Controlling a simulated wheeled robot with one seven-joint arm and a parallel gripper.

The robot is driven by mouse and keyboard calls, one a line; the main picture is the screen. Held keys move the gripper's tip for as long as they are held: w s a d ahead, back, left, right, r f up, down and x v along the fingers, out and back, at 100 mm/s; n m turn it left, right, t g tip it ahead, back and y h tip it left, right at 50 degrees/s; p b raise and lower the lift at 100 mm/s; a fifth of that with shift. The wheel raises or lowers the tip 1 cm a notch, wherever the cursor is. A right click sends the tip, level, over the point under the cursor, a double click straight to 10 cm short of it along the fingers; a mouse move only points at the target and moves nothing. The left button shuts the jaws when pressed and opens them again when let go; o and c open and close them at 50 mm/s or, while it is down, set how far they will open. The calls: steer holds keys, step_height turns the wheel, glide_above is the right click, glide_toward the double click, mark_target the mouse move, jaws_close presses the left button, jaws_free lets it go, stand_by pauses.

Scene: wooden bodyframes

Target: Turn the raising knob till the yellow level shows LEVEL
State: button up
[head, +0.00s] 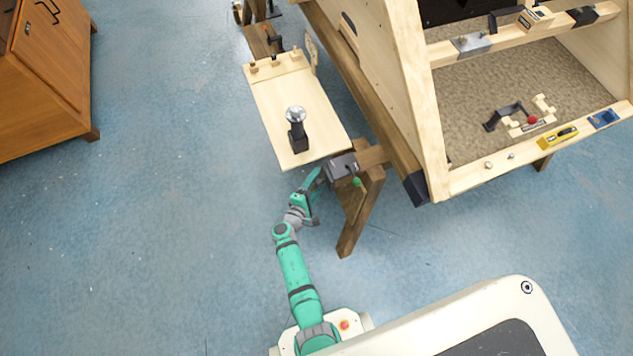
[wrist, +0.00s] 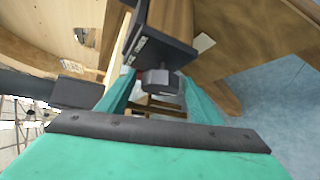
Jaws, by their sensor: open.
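A dark faceted knob (wrist: 160,80) shows in the wrist view, below a black plate with small lettering too small to read. I take it for the raising knob. My gripper (wrist: 158,98) is open, with one teal finger on each side of the knob's lower part. I cannot tell whether either finger touches it. In the head view my gripper (head: 319,183) is beside a dark grey box (head: 340,167) at the near end of the wooden side board. The yellow level (head: 558,138) lies on the frame's front rail at the right. Its reading is too small to tell.
A light board (head: 275,103) carries a black post with a clear round top (head: 296,114). A wooden leg (head: 362,215) stands right of my gripper, with a small green round thing (head: 357,182) near it. A wooden cabinet (head: 45,85) stands far left. Blue floor between is clear.

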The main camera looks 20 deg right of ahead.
steer(key=shift+w, duration=0.1)
steer(key=shift+c, duration=0.7)
steer(key=c, duration=0.9)
steer(key=shift+c, duration=0.2)
steer(key=n+g+y, duration=0.1)
steer(key=n+g, duration=0.1)
steer(key=g, duration=0.2)
steer(key=shift+w+n, duration=0.1)
steer(key=shift+n, duration=0.3)
steer(key=n+g, duration=0.2)
steer(key=g, duration=0.1)
steer(key=shift+g, duration=0.3)
steer(key=shift+y, duration=0.3)
steer(key=o, duration=1.1)
